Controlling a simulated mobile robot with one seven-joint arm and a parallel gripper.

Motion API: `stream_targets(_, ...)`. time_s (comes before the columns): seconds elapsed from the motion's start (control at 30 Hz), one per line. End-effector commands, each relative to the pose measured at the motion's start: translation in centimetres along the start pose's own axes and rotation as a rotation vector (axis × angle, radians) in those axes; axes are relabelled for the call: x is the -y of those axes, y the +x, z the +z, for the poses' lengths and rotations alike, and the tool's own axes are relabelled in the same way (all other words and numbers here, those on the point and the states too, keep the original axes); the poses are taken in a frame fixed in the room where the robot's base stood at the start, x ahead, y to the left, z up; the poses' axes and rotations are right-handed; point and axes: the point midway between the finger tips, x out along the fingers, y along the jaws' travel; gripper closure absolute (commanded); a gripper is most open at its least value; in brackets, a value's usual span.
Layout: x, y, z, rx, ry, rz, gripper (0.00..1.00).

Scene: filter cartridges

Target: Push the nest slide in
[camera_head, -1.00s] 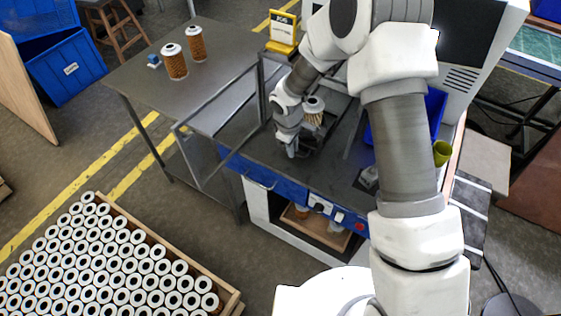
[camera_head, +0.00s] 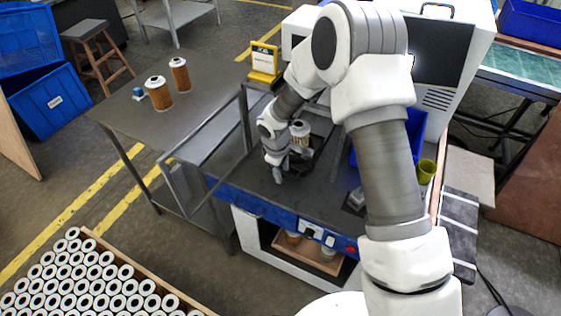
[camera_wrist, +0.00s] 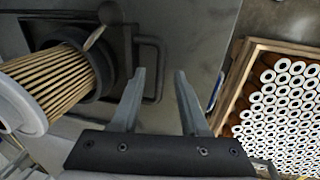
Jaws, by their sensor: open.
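A filter cartridge with pleated sides and a white end cap (camera_head: 299,132) stands on the dark bench top; in the wrist view the cartridge (camera_wrist: 52,80) sits in a round dark nest (camera_wrist: 88,62) at the left. A grey slide with a bar handle (camera_wrist: 152,70) shows right of the nest. My gripper (camera_wrist: 160,74) is open and empty, its fingers spread near the handle, apart from the cartridge. In the head view my gripper (camera_head: 279,176) is low over the bench, in front of the cartridge. Whether a finger touches the handle I cannot tell.
A hinged clear guard frame (camera_head: 205,190) stands left of my gripper. A side table (camera_head: 120,100) holds two brown cartridges. A yellow sign (camera_head: 264,62), a blue bin (camera_head: 416,135) and an olive cup (camera_head: 426,171) stand around the bench. A crate of cartridges (camera_wrist: 243,85) is on the floor.

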Motion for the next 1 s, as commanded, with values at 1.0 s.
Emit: stream_targets(1.0,0.0,-17.1,0.0,-0.002,0.0,0.001,0.55)
